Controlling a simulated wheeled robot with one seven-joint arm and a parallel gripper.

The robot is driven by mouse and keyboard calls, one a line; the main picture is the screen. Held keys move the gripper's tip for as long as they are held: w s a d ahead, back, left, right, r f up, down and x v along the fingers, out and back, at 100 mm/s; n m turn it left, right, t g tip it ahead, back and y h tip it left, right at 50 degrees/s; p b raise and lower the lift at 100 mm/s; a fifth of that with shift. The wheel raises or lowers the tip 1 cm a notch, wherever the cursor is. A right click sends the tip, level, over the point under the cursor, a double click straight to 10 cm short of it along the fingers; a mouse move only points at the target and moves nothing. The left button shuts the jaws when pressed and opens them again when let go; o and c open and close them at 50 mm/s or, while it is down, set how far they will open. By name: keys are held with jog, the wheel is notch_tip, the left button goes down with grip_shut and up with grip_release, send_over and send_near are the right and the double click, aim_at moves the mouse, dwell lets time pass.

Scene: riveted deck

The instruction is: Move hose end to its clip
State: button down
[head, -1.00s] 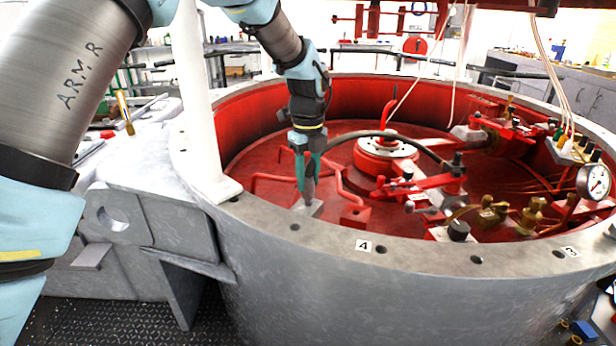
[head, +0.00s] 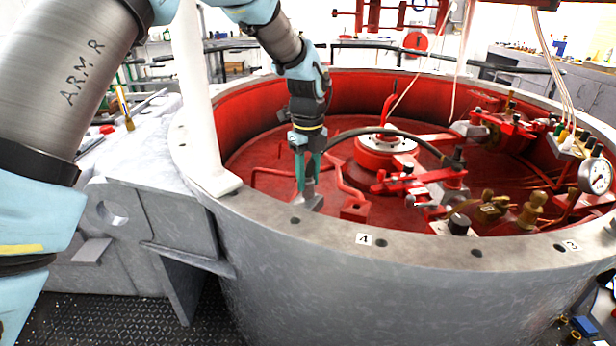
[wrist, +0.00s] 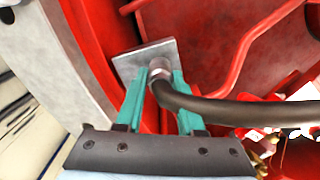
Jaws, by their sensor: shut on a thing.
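My gripper (head: 307,172) has teal fingers and points down inside the near left rim of the red drum. It is shut on the metal end of the black hose (head: 385,130). In the wrist view the hose end (wrist: 160,76) sits between the teal fingertips, over a grey metal plate (wrist: 140,58), which I take to be the clip. The plate also shows in the head view (head: 312,203), just under the fingertips. I cannot tell whether the hose end is seated in it. The hose arches right to the red fittings.
The drum's grey rim (head: 330,228) runs close in front of my gripper, and a white post (head: 203,100) stands to its left. Red pipes (head: 345,180) lie just right of my gripper. A pressure gauge (head: 594,176) and brass valves (head: 530,208) are at the right.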

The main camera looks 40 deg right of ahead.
jog(key=shift+f, duration=0.3)
dwell(0.5)
jog(key=shift+c, duration=2.2)
grip_release()
notch_tip(320, 180, up, 11)
jog(key=shift+f+b, duration=0.1)
jog(key=shift+b, duration=0.45)
